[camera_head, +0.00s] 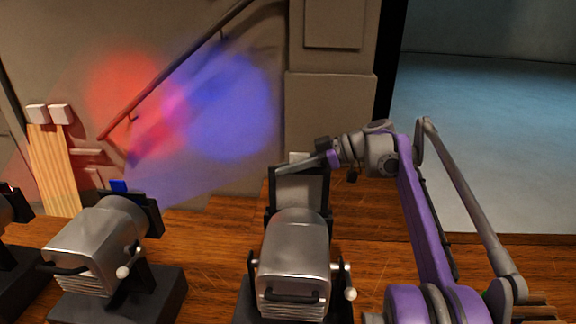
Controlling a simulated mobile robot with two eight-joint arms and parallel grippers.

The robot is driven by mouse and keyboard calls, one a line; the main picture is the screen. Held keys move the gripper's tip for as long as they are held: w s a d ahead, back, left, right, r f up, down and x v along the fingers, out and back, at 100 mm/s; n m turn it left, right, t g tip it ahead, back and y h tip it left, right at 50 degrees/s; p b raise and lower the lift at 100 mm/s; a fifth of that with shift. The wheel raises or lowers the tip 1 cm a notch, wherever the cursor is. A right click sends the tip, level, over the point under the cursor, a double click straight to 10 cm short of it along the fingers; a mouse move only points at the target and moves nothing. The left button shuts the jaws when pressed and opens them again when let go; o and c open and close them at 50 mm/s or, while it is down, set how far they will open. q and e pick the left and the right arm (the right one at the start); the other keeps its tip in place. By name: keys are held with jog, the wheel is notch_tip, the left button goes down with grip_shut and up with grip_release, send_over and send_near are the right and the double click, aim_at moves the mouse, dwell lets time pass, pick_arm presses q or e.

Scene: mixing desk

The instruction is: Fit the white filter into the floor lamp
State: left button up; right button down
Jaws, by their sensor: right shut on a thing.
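The white filter (300,188) is a pale pane in a dark frame with a small white tab on its top edge. It stands upright at the front end of the middle floor lamp (296,248), a silver housing with a rear handle. Its lower edge is hidden behind the lamp, so I cannot tell how deep it sits in the holder. My right gripper (298,166) reaches in from the right and is shut on the filter at its top edge. My left gripper is not in view.
A second lamp (98,240) with a blue tab stands at left, and part of another (8,215) at the left edge. Red and blue light spots fall on the wall. Wooden boards (54,170) lean there. Bare floor (215,240) lies between the two lamps.

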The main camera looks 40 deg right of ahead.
aim_at(288, 191)
jog(key=shift+f+b, duration=0.3)
jog(key=shift+f, duration=1)
jog(key=shift+f+b, duration=0.9)
jog(key=shift+f, duration=1.25)
jog(key=shift+f+b, duration=0.6)
jog(key=shift+f, duration=1.2)
jog(key=c, duration=1)
grip_release()
jog(key=shift+o, duration=0.8)
jog(key=shift+w, duration=0.1)
